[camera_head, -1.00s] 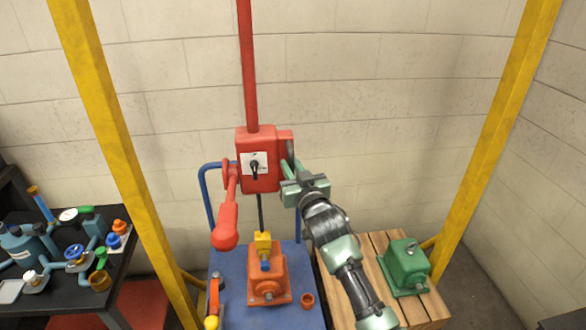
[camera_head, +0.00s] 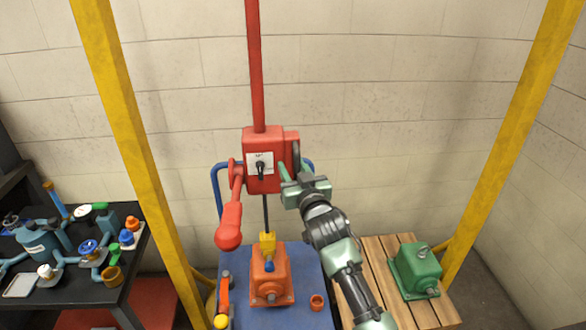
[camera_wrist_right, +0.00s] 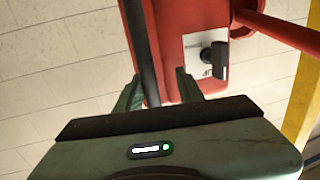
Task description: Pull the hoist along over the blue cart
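The red hoist box (camera_head: 262,160) hangs from a red pole. It has a labelled dark knob and a red lever on its left. A dark rod runs down from it to a yellow hook block (camera_head: 267,243) at the orange motor (camera_head: 270,278), which is on the blue cart (camera_head: 246,313). The hoist is above this cart. My right gripper (camera_head: 290,166) is at the box's right side. In the right wrist view, its fingers (camera_wrist_right: 158,86) stand apart in front of the red hoist side (camera_wrist_right: 168,40); contact is unclear. My left gripper is not in view.
A wooden pallet (camera_head: 381,262) with a green motor (camera_head: 416,270) is right of the cart. A dark bench (camera_head: 95,293) with several fittings is at left. Yellow posts (camera_head: 125,120) flank the hoist. An orange tool (camera_head: 224,295) and small orange cup (camera_head: 317,302) are on the cart.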

